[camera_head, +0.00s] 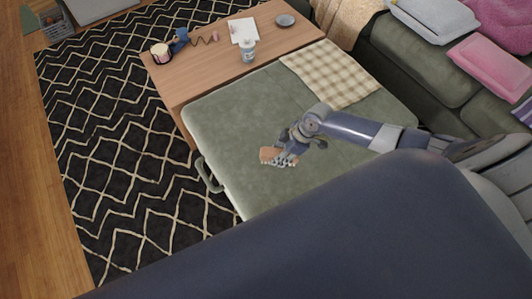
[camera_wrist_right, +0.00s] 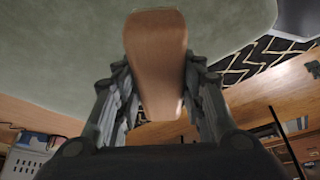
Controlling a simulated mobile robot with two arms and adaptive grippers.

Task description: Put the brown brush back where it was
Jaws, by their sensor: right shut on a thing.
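The brown brush (camera_head: 279,157) is in my right gripper (camera_head: 296,144), over the green ottoman (camera_head: 225,125) in the head view. Its light bristles show along its lower edge. In the right wrist view the brush's smooth brown body (camera_wrist_right: 156,60) stands between the two dark fingers of the right gripper (camera_wrist_right: 160,100), which are shut on it. The ottoman's green surface fills the top of that view. I cannot tell whether the brush touches the ottoman. My left gripper is not in view.
A wooden table (camera_head: 205,68) behind the ottoman holds a white cup (camera_head: 248,52), a paper sheet (camera_head: 242,30), a small dish (camera_head: 285,20) and a blue item (camera_head: 180,38). A checked cloth (camera_head: 328,72) lies on the ottoman. A green sofa (camera_head: 420,62) stands at right.

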